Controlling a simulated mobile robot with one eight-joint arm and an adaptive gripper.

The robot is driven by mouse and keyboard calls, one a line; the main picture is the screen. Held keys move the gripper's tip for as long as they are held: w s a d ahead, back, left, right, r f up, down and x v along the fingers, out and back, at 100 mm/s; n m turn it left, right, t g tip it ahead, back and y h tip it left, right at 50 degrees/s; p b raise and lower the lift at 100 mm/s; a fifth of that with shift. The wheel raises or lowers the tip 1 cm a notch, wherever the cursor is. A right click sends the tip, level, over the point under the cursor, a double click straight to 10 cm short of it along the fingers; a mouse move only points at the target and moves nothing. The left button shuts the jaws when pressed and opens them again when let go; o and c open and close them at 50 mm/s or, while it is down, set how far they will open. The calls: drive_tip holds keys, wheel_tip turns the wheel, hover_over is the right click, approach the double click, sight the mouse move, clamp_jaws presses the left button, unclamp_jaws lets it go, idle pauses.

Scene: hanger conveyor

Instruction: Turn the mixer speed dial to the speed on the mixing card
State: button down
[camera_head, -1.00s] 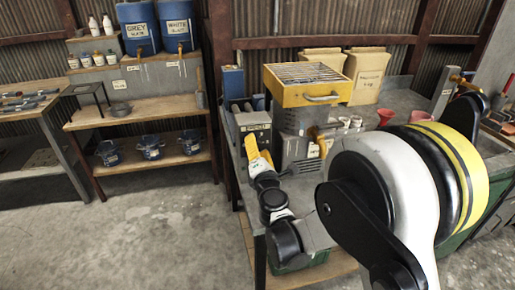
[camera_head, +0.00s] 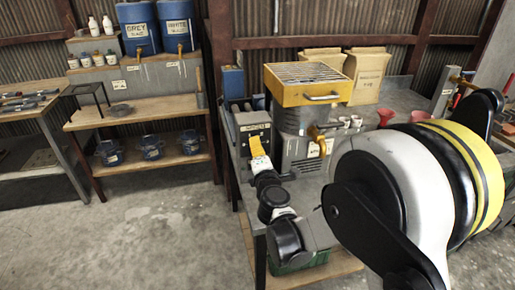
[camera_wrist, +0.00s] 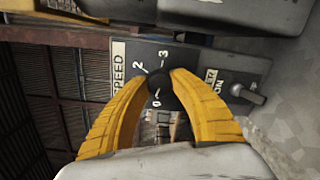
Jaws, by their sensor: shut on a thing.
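The mixer speed dial (camera_wrist: 163,92) is a dark round knob on a grey control panel (camera_wrist: 190,58) marked SPEED, with numbers including 2 and 3 beside it. My gripper (camera_wrist: 165,82) has its yellow fingers closed on the dial, one on each side. The dial's pointer is too dark and covered to read. In the head view, my gripper (camera_head: 256,147) is against the front of the grey control box (camera_head: 253,121), and the dial is hidden behind it. I cannot make out a mixing card in either view.
A toggle switch (camera_wrist: 246,93) marked ON sits beside the dial. A yellow sieve tray (camera_head: 308,84) on a grey drum stands right of the control box. Paper sacks (camera_head: 367,75) stand behind it. Pink cups are on the bench, partly behind my arm.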

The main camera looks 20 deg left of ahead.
drive_tip(key=shift+m+g+y+b, duration=0.3)
drive_tip(key=shift+m+g+b, duration=0.1)
drive_tip(key=shift+m, duration=3.6)
drive_tip(key=c, duration=1)
unclamp_jaws()
drive_tip(key=shift+c, duration=0.2)
drive_tip(key=v, duration=1.2)
